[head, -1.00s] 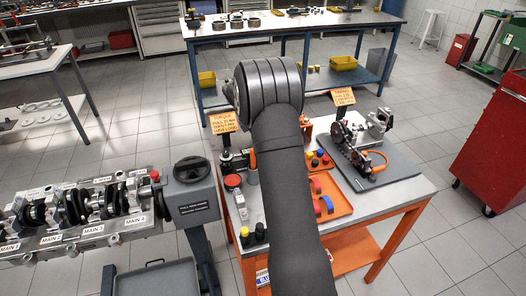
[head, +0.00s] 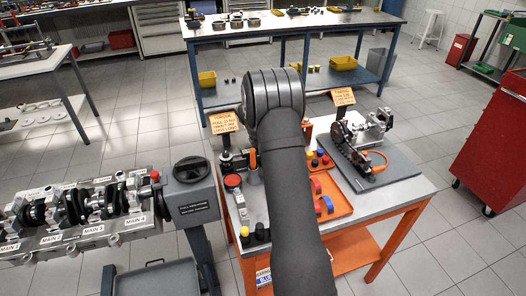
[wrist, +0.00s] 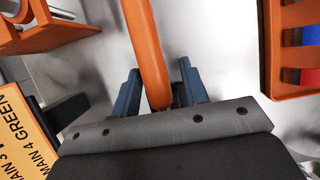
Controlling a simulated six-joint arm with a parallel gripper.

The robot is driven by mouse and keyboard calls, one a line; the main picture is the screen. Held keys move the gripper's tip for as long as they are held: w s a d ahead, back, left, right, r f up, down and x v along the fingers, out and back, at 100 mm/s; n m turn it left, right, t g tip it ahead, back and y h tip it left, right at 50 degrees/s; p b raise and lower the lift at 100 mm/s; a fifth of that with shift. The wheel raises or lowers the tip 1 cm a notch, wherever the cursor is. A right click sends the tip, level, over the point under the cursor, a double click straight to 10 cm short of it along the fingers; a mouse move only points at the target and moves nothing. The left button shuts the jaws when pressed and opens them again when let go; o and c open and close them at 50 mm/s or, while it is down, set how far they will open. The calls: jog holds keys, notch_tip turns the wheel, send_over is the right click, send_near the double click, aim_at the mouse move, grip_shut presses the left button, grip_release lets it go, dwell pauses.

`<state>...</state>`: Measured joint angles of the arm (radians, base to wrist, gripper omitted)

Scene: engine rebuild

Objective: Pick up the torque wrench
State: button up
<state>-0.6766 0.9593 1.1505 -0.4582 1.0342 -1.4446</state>
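In the wrist view, an orange bar (wrist: 149,50), which looks like the torque wrench's handle, runs down between the two blue fingers of my gripper (wrist: 160,88). The fingers stand apart, with a visible gap between the bar and the right finger; the bar passes close to the left one. The bar's lower end goes out of sight at the gripper body. In the head view, a small orange piece (head: 252,160) shows just left of my arm, and it may be the same handle. My arm hides the gripper there.
An orange tray (head: 340,204) with red and blue parts lies right of my arm on the bench (head: 409,193). A dark plate (head: 397,171) bears a metal assembly. An orange sign (head: 224,122) stands at the back left. An orange holder (wrist: 50,35) and tray (wrist: 270,65) flank the gripper.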

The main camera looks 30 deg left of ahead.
grip_shut()
jog(key=shift+r, duration=0.15)
jog(key=shift+r, duration=0.6)
notch_tip(320, 180, up, 10)
jog(key=shift+r, duration=0.1)
jog(key=s+a, duration=1.2)
jog(key=shift+s+a+r, duration=0.2)
jog(key=shift+s+a, duration=0.15)
jog(key=shift+s, duration=0.05)
